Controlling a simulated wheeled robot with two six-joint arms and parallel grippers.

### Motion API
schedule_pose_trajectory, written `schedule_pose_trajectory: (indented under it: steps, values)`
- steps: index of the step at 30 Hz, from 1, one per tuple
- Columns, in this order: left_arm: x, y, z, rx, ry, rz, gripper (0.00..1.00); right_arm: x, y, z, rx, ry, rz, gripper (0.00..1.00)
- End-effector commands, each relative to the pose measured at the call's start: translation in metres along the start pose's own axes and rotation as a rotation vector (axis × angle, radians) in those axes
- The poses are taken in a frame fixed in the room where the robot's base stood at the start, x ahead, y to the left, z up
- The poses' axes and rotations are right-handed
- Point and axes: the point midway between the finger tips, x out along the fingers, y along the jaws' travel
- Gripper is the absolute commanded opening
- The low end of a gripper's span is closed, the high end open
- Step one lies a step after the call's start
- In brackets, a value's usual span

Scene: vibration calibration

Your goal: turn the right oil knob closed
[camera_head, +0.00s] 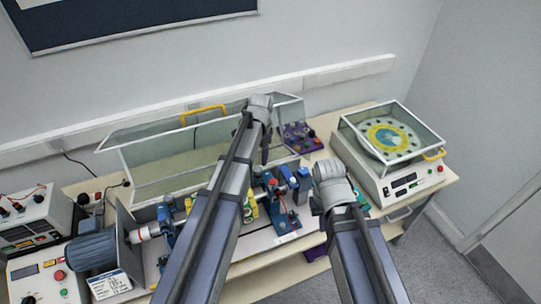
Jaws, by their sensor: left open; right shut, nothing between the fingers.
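The test rig on the bench has a blue motor (92,250) at the left and blue bearing supports (303,184) at the right end of its shaft. The oil knobs are too small to make out, and my arms hide part of the rig. My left gripper (265,155) is open above the rig, in front of the raised clear cover. My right gripper (323,224) is shut and empty, pointing down just right of the right-hand blue supports. I cannot tell whether it touches anything.
The clear cover (150,165) with a yellow handle (203,113) stands behind the rig. A balancing machine (405,182) with a clear lid is at the right of the bench. A purple box (299,137) sits behind. Control boxes (42,281) are at the left.

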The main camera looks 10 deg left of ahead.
Motion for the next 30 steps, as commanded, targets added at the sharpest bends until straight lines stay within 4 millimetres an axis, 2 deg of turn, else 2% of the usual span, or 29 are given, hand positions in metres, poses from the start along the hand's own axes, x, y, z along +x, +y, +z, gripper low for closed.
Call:
schedule_pose_trajectory:
  steps: [8, 24, 30]
  values:
    - [0.011, 0.001, 0.0, -0.001, 0.0, 0.0, 0.74, 0.011, -0.001, -0.001, 0.001, 0.0, 0.0, 0.0]
    - [0.073, 0.001, 0.0, -0.002, -0.001, 0.0, 0.74, 0.072, -0.007, -0.005, -0.002, 0.002, 0.001, 0.0]
    - [0.08, 0.001, 0.0, -0.001, -0.001, 0.0, 0.74, 0.079, -0.007, -0.005, -0.004, 0.002, 0.002, 0.0]
